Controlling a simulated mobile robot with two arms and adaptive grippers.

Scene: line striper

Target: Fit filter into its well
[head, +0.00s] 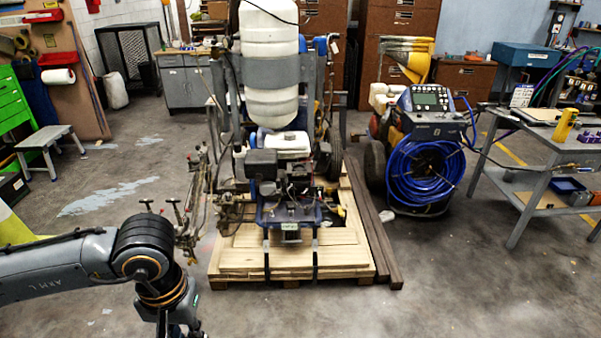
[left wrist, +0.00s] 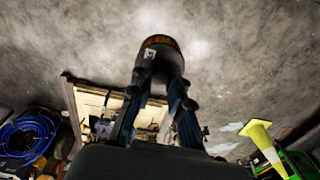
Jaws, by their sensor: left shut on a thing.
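My left gripper (left wrist: 160,76) is shut on the filter (left wrist: 158,52), a dark cylinder with an orange-brown end and a small pale label, in the left wrist view. The filter is held in the air over the grey floor. In the head view my left arm comes in at lower left and the gripper is mostly cut off by the bottom edge, so the filter is not seen there. The line striper (head: 285,165), with a white tank and an engine, stands on a wooden pallet (head: 240,255). I cannot make out the well. My right gripper is not in view.
A pressure unit with a coiled blue hose (head: 425,168) stands right of the pallet. A grey workbench (head: 545,150) is at far right. A step stool (head: 50,140) and green drawers (head: 12,100) are at left. The floor in front of the pallet is clear.

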